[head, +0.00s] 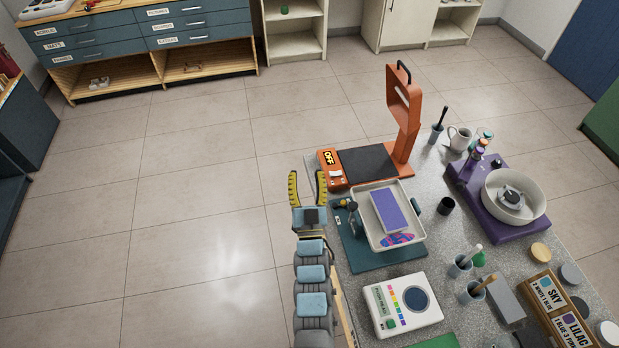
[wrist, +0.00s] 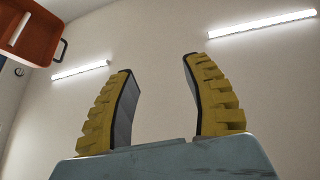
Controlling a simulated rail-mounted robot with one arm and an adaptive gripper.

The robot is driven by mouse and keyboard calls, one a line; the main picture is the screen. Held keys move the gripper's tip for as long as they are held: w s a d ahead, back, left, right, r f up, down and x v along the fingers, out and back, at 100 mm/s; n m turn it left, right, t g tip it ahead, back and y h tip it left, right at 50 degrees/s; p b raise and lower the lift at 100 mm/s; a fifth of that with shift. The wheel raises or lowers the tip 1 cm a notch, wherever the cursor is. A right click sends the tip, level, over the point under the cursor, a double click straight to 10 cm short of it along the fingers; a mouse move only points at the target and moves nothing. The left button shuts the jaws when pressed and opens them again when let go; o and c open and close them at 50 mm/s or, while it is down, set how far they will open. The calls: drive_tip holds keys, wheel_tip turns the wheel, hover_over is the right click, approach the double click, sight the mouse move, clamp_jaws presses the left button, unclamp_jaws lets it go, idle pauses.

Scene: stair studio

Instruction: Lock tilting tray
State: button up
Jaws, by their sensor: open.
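The tilting tray (head: 374,238) is a white, shallow tray on a teal base (head: 362,262) at the left part of the worktable. A purple block (head: 390,211) and a colourful patch (head: 397,239) lie in it. A small dark knob with a yellowish part (head: 343,204) is at its left side; its lock state cannot be told. A dark teal handle (head: 416,206) is on the right side. My gripper (head: 307,178) is open and empty, left of the tray, yellow fingers pointing up. In the wrist view, my gripper (wrist: 160,95) has nothing between its fingers.
An orange press (head: 398,115) with an "OFF" sign stands behind the tray, close to my gripper's right. A purple wheel (head: 515,195) with a white bowl is at right. A white device (head: 403,305) sits in front. Open floor lies left of the table.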

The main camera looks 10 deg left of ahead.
drive_tip(key=w+d+f+m+g+h+b, duration=0.1)
drive_tip(key=w+f+m+g+h+b, duration=0.2)
drive_tip(key=w+f+m+g+b, duration=0.5)
drive_tip(key=w+f+n+g+h+b, duration=0.15)
drive_tip(key=w+f+b, duration=0.35)
drive_tip(key=w, duration=0.6)
drive_tip(key=m+g+h+b, duration=0.4)
drive_tip(key=m+g+b, duration=0.2)
drive_tip(key=g+b, duration=0.45)
approach(343, 202)
drive_tip(key=b+x, duration=0.1)
drive_tip(key=x, duration=0.8)
drive_tip(key=shift+f, duration=0.1)
clamp_jaws()
